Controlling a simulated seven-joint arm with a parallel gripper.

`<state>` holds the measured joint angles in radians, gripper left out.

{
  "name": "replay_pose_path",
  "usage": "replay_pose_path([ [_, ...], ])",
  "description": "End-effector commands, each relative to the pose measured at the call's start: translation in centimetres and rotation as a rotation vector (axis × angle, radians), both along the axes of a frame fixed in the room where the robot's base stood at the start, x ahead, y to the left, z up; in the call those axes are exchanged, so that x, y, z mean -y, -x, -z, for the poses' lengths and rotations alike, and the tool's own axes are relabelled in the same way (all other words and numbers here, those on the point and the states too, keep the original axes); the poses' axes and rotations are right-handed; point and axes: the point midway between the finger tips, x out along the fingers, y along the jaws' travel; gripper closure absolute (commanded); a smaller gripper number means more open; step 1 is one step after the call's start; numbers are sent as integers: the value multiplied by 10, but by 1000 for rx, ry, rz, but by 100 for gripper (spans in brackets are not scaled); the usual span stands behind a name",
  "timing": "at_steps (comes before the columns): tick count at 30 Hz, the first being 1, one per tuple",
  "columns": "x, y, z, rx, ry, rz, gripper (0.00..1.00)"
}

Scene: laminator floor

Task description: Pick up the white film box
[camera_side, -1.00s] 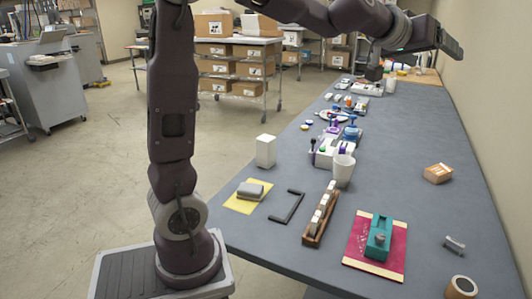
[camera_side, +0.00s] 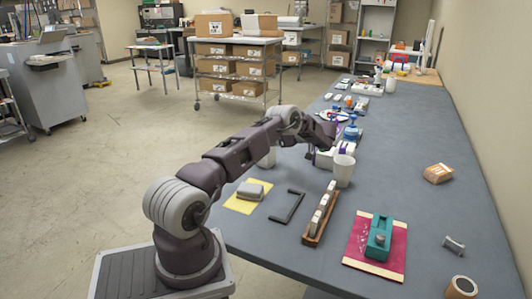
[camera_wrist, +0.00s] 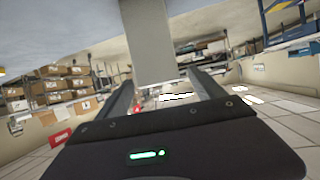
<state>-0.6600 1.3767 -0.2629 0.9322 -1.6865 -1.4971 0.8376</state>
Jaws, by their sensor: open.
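In the wrist view a pale upright block, which looks like this film box (camera_wrist: 150,40), is in front of my gripper (camera_wrist: 163,80), roughly in line with the gap between the two fingers. The fingers are apart, and I cannot tell how far they reach alongside it.
A grey block on a yellow sheet (camera_side: 241,208), a black bracket (camera_side: 288,207), a wooden rack (camera_side: 312,232) and a teal tool (camera_side: 378,238) on a red mat are nearer. The table's right side is mostly clear.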

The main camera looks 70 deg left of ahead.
Motion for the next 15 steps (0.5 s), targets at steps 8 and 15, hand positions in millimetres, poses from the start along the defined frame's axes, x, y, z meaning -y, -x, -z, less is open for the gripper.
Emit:
replay_pose_path([
  [8, -20, 14, 10, 2, -1, 2, 22],
  [15, -20, 13, 9, 2, -1, 3, 59],
])
